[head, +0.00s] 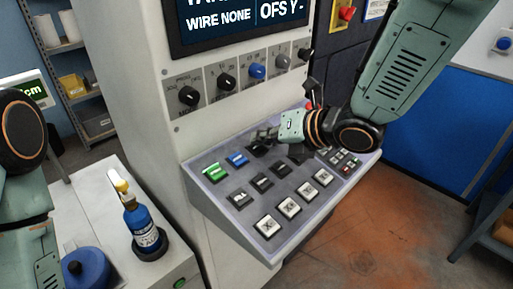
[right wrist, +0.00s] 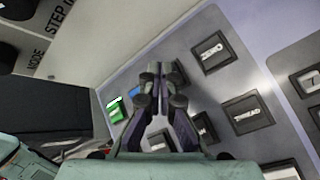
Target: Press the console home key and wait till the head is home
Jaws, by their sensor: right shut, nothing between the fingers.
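The console key panel (head: 225,198) slopes out below a row of knobs. It bears a green key (head: 215,172), a blue key (head: 237,159), several dark keys and several white keys. In the right wrist view I read ZERO on one dark key (right wrist: 213,52) and THREAD on another (right wrist: 246,113). I cannot make out a key marked home. My right gripper (head: 258,144) is shut and empty over the back of the panel, right of the blue key. Its fingers (right wrist: 155,78) hide part of the keys; I cannot tell whether they touch one. My left gripper is out of view.
The screen (head: 240,18) above shows WIRE NONE and a cut-off OFS Y line. A blue bottle (head: 143,225) stands on a white cabinet (head: 95,200) at left, near a round blue object (head: 88,268). Shelves (head: 70,60) stand behind.

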